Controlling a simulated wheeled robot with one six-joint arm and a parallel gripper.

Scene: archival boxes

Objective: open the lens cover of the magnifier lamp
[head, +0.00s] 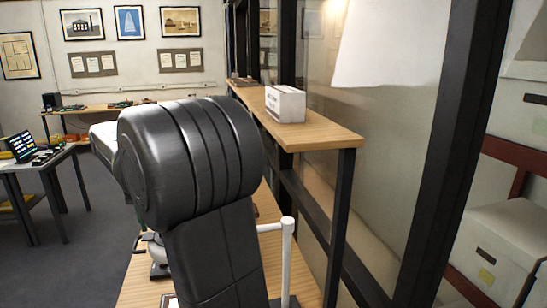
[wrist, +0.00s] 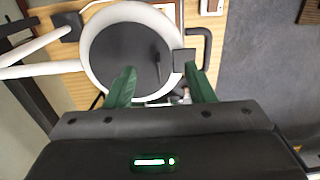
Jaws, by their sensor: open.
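The magnifier lamp shows in the wrist view as a white ring (wrist: 88,65) with white arm bars (wrist: 35,47) at the left. A round dark grey lens cover (wrist: 115,45) lies over the middle of the ring, with a thin raised ridge near its right side. A small dark block sits at the ring's right edge. My gripper (wrist: 160,70) is open, its green fingers apart; the left finger overlaps the cover in the picture and the right one is by the dark block. I cannot tell whether either touches. In the head view my arm hides most of the lamp; a white post (head: 288,260) shows.
A wooden bench (head: 130,285) lies under the lamp. A raised wooden shelf (head: 320,137) with a white box (head: 285,104) runs along the glass partition on the right. Dark-framed uprights (head: 450,130) stand close on the right. Grey floor (head: 90,265) is open on the left.

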